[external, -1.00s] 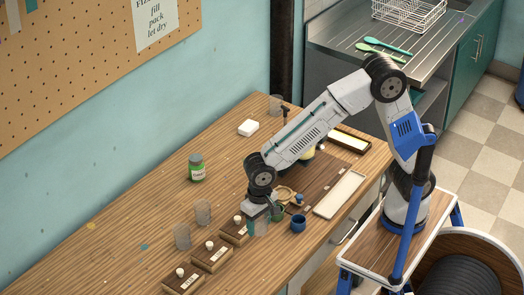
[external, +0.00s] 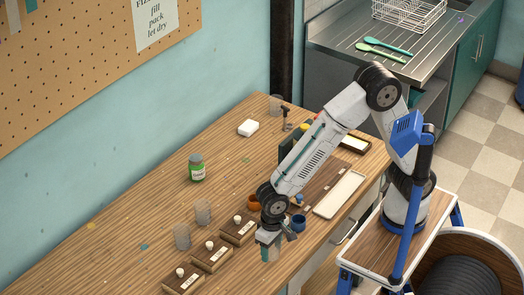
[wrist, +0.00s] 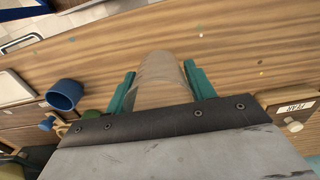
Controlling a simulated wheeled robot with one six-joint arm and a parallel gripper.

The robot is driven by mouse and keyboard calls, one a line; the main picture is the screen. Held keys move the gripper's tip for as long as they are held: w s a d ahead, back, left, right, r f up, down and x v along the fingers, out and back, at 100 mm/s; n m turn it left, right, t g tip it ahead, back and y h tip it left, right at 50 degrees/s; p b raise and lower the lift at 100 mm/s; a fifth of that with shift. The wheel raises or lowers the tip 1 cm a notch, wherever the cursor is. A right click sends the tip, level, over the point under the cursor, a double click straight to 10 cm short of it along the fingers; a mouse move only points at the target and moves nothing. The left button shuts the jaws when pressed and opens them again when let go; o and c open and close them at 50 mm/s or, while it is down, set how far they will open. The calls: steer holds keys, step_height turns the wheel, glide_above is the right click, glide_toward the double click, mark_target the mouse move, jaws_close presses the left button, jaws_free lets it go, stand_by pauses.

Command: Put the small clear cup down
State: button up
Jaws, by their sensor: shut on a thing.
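My gripper (external: 270,252) is near the table's front edge, to the right of the wooden blocks, pointing down. In the wrist view its teal fingers (wrist: 160,84) are shut on the small clear cup (wrist: 160,72), one finger on each side. The cup is see-through, with wood grain showing behind it. In the external view it is hard to make out at the fingertips. I cannot tell whether its base touches the table (external: 120,258).
A blue cup (external: 298,223) stands to the right of my gripper. Several labelled wooden blocks with white knobs (external: 212,254) are at left. Two other clear cups (external: 203,211) (external: 182,237) and a green jar (external: 196,168) stand behind. Bare wood lies at the front edge.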

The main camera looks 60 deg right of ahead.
glide_above(255, 270)
steer(key=shift+f, duration=2)
steer(key=shift+f, duration=0.15)
steer(key=o, duration=1)
steer(key=shift+c, duration=0.2)
